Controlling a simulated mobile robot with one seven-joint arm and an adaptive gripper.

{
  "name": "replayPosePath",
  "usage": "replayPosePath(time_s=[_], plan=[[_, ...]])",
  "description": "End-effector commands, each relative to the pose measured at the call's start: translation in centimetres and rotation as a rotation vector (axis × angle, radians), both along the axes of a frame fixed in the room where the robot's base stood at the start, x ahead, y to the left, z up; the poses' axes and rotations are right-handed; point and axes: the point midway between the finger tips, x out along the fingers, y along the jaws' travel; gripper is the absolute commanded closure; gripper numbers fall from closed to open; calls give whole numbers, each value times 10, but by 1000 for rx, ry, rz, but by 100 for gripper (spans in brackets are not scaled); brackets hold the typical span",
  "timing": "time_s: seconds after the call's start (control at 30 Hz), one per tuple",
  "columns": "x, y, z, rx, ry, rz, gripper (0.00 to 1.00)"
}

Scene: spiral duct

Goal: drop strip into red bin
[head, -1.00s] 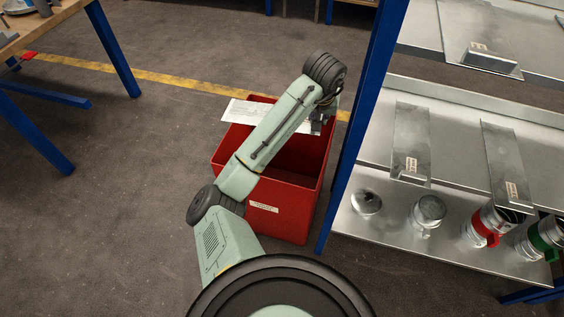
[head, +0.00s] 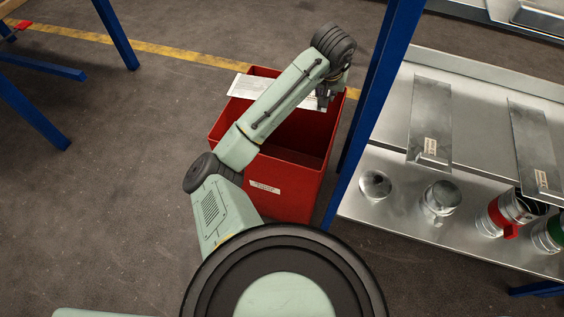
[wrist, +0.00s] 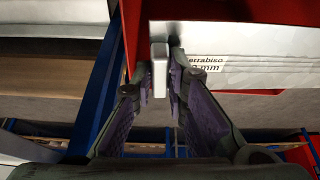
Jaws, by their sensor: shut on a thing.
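The red bin (head: 265,183) stands open on the floor beside the shelf rack. My gripper (head: 325,98) is over the bin's right rear part, pointing down. In the wrist view my gripper (wrist: 160,84) is shut on a narrow pale strip (wrist: 159,70), seen end-on between the fingers. In the head view the arm and gripper hide most of what is held. A white printed sheet (head: 243,87) shows at the bin's rear left and passes behind my arm. It also shows right of the fingers in the wrist view (wrist: 240,45). I cannot tell whether it joins the held strip.
A blue rack post (head: 375,110) stands close to the bin's right side. Metal shelves (head: 385,140) hold sheet plates and several round duct fittings (head: 441,198). Blue table legs (head: 117,35) are at upper left. The floor left of the bin is clear.

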Motion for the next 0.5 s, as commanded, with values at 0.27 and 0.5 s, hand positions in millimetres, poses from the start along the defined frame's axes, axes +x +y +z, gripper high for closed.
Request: replayPosePath(time_s=[0.27, 0.5], plan=[[0, 0, -1, 0, -1, 0, 100], [0, 0, -1, 0, -1, 0, 70]])
